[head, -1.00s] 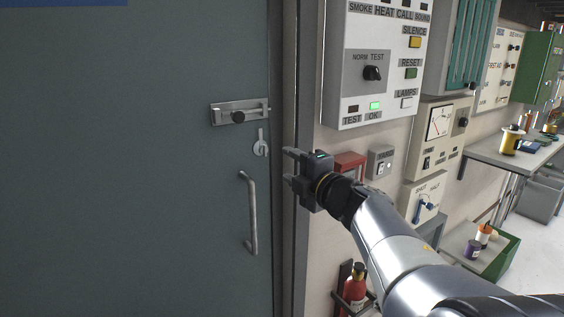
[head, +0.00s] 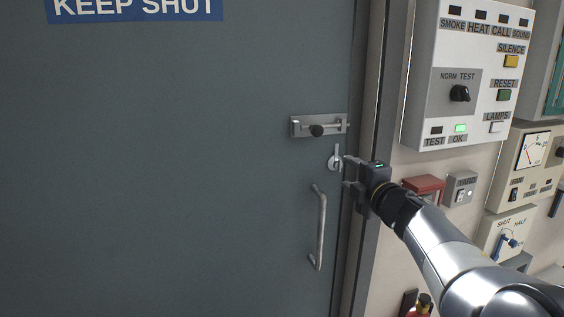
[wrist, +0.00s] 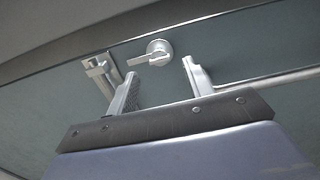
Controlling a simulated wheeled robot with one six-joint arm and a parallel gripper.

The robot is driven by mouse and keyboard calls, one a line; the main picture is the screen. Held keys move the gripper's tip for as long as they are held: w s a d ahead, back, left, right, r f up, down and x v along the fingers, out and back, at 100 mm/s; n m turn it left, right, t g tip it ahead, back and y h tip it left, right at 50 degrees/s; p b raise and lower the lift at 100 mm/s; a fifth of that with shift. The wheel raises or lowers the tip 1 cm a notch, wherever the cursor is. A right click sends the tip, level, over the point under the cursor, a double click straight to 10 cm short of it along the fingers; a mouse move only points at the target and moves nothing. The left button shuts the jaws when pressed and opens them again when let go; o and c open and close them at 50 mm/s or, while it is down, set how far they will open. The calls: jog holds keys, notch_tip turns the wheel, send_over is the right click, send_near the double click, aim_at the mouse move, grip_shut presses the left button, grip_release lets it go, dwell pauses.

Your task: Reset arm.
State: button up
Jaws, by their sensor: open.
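My arm reaches in from the lower right of the head view. My gripper (head: 350,172) is open and empty, with its fingertips in front of the door's right edge, beside a small silver turn latch (head: 335,159). In the wrist view my gripper (wrist: 157,78) has its two fingers apart, with the turn latch (wrist: 158,52) beyond the gap between them. I cannot tell from the frames whether a finger touches the latch.
The grey door (head: 190,180) carries a sliding bolt (head: 318,127) above the latch and a vertical pull handle (head: 318,230) below it. An alarm panel (head: 470,75), a red box (head: 424,188) and a yard switch (head: 459,190) are on the wall at right.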

aim_at(340, 167)
jog(key=x, duration=0.4)
jog(key=shift+s, duration=0.1)
dwell(0.3)
